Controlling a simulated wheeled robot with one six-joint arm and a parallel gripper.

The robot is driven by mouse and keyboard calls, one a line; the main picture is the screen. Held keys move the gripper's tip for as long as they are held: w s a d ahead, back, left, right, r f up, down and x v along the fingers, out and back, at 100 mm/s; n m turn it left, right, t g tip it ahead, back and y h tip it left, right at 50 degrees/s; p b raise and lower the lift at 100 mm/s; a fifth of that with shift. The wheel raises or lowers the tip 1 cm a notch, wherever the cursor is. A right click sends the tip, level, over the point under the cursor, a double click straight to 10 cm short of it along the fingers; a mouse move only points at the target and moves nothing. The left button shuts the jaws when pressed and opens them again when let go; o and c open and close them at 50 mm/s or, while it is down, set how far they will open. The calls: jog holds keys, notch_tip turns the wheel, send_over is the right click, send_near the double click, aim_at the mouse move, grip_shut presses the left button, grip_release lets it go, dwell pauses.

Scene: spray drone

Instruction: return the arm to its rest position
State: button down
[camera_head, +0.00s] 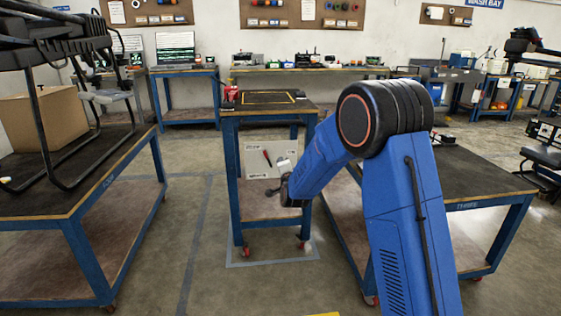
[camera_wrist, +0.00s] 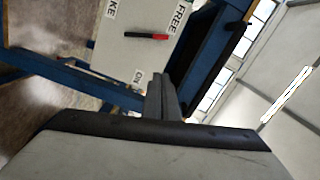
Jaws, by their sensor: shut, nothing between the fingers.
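My blue arm reaches from the lower right of the head view, bent at the large black joint. Its end, my gripper (camera_head: 284,178), is in front of the small blue cart (camera_head: 233,190). In the wrist view the fingers of my gripper (camera_wrist: 162,98) are together, with nothing between them. Beyond them is a pale panel (camera_wrist: 118,62) with a red and black lever (camera_wrist: 146,36) and labels, one reading FREE. The panel (camera_head: 257,152) also shows on the cart's front in the head view, with the lever (camera_head: 267,158) just left of my gripper. The gripper appears apart from the lever.
A workbench (camera_head: 60,215) with a cardboard box (camera_head: 42,122) and a dark-legged frame stands at the left. Another bench (camera_head: 470,172) stands to the right, close behind my arm. Floor between the left bench and the cart is clear.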

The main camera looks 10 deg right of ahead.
jog(key=shift+s, duration=0.15)
jog(key=s+d+r+n+g, duration=0.2)
jog(key=s+d+r, duration=0.1)
jog(key=s, duration=0.5)
jog(key=s+d+r+n+g, duration=0.2)
jog(key=s+r+n, duration=0.1)
jog(key=s, duration=0.5)
jog(key=s+d+r+n+g, duration=0.2)
jog(key=s+d, duration=0.1)
jog(key=s, duration=0.4)
jog(key=s+d+f+n+g, duration=0.2)
jog(key=s, duration=1.1)
jog(key=s+d+f+n+g, duration=0.1)
jog(key=s+d+n+g, duration=0.1)
jog(key=s, duration=1.2)
jog(key=s+d+f+n+g+h, duration=0.1)
jog(key=s+d+f+n+g, duration=0.1)
jog(key=s, duration=1.1)
jog(key=shift+s+d+f+n+g, duration=0.15)
jog(key=shift+d+f+n+g, duration=0.15)
jog(key=shift+d+n+g, duration=0.35)
